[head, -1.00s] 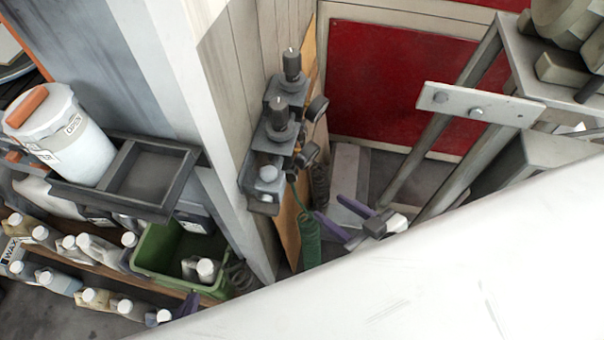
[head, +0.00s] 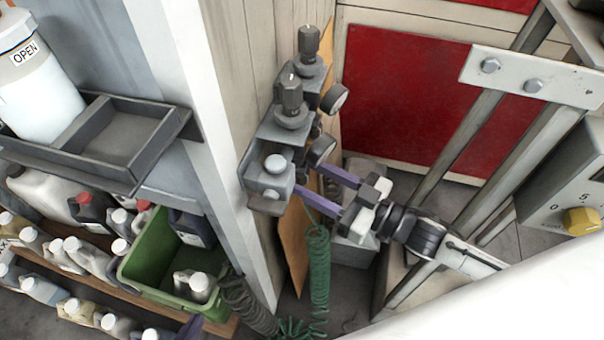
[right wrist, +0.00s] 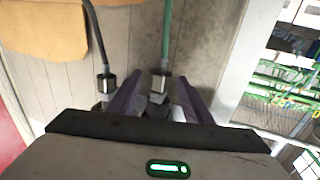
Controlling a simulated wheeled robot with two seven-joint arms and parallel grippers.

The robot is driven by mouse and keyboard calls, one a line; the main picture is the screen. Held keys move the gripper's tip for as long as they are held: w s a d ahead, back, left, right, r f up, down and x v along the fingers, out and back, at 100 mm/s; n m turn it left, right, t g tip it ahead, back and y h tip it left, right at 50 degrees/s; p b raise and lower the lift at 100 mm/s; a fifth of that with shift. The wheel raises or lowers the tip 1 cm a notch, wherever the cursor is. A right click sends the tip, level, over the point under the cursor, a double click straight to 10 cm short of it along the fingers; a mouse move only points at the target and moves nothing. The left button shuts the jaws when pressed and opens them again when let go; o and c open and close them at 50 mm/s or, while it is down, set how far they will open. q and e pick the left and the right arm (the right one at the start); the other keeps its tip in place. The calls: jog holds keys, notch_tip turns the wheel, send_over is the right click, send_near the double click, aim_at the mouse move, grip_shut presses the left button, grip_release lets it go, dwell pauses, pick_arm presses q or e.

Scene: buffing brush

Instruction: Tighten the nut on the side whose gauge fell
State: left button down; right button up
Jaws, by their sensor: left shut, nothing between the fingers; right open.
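The grey regulator block (head: 262,165) stands on the wall post with two dark knobs (head: 291,95). Two round gauges (head: 334,97) (head: 322,150) stick out on its right; I cannot read their dials. My right gripper (head: 312,180) is open, its purple fingers reaching the block's lower right side. In the right wrist view, a dark nut with a green hose (right wrist: 160,83) shows between the open fingers (right wrist: 158,97); I cannot tell whether they touch it. Another nut with a black hose (right wrist: 106,84) is left of them. My left gripper (head: 190,328) is shut and empty, mostly hidden at the bottom edge.
A coiled green hose (head: 318,275) hangs below the block. A green crate (head: 130,268) and several bottles fill the left shelf, below a dark tray (head: 150,150). A metal frame and a panel with a yellow knob (head: 581,221) stand at the right.

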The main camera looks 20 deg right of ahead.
jog(key=shift+x, duration=0.9)
jog(key=shift+c, duration=0.4)
jog(key=c, duration=1)
jog(key=shift+n+g+y, duration=0.7)
jog(key=shift+y, duration=0.1)
jog(key=o, duration=1.1)
jog(key=shift+a, duration=0.1)
